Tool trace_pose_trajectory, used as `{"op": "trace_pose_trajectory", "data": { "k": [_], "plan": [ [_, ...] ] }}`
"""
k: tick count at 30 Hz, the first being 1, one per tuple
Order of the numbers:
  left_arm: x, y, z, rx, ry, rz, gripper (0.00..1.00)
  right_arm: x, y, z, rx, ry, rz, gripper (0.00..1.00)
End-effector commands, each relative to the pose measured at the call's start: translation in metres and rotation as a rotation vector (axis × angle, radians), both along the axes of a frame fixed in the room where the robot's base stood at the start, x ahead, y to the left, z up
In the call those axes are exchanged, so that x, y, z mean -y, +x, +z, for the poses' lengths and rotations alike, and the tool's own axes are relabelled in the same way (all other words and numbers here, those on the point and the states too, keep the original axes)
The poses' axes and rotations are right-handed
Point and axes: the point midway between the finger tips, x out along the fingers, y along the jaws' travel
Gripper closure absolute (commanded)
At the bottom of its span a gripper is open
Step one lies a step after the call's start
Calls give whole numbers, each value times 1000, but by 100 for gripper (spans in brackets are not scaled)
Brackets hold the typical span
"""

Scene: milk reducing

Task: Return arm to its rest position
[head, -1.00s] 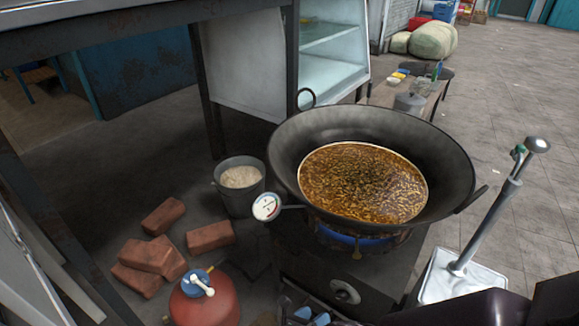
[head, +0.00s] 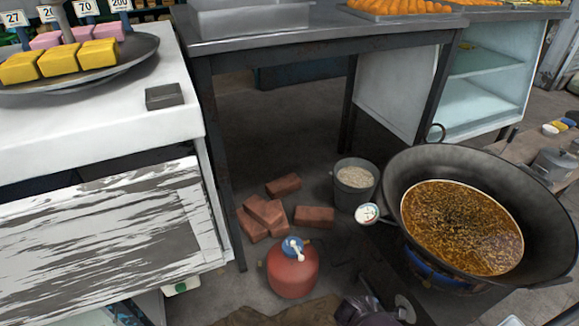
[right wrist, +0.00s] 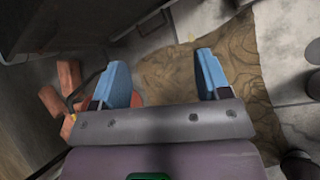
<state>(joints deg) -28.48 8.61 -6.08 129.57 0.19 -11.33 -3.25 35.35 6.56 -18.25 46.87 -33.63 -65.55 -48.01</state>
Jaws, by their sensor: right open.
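My right gripper (right wrist: 162,72) shows in the right wrist view with its two blue fingers wide apart. Nothing is held between them. It is above the floor, with a brown cloth (right wrist: 236,80) below and to the right. A dark part of my right arm (head: 368,313) shows at the bottom edge of the head view; its gripper cannot be made out there. I do not see my left gripper in either view.
A wok (head: 540,215) of brown liquid stands on the burner at right. A red tank (head: 292,272), bricks (head: 265,213) and a bucket (head: 355,200) are on the floor. A white counter (head: 150,125) stands at left, a metal table (head: 330,40) behind.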

Motion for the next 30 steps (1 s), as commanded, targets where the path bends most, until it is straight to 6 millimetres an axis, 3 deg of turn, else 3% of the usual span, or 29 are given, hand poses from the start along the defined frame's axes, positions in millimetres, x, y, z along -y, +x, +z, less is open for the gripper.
{"op": "trace_pose_trajectory", "data": {
  "k": [1, 14, 23, 30],
  "plan": [
    [-1, 6, 25, 38, -2, 3, 57, -1, 5, 34, 79, 59, -32, 30],
    [-4, 8, 95, 54, -20, 29, 57, -10, -49, 157, 493, 564, -328, 30],
    [-6, -1, 127, -2, -35, 47, 57, -6, -114, 250, 728, 893, -564, 30],
    [-6, -17, 141, -88, -45, 61, 57, 6, -179, 331, 886, 1128, -767, 30]
  ]
}}
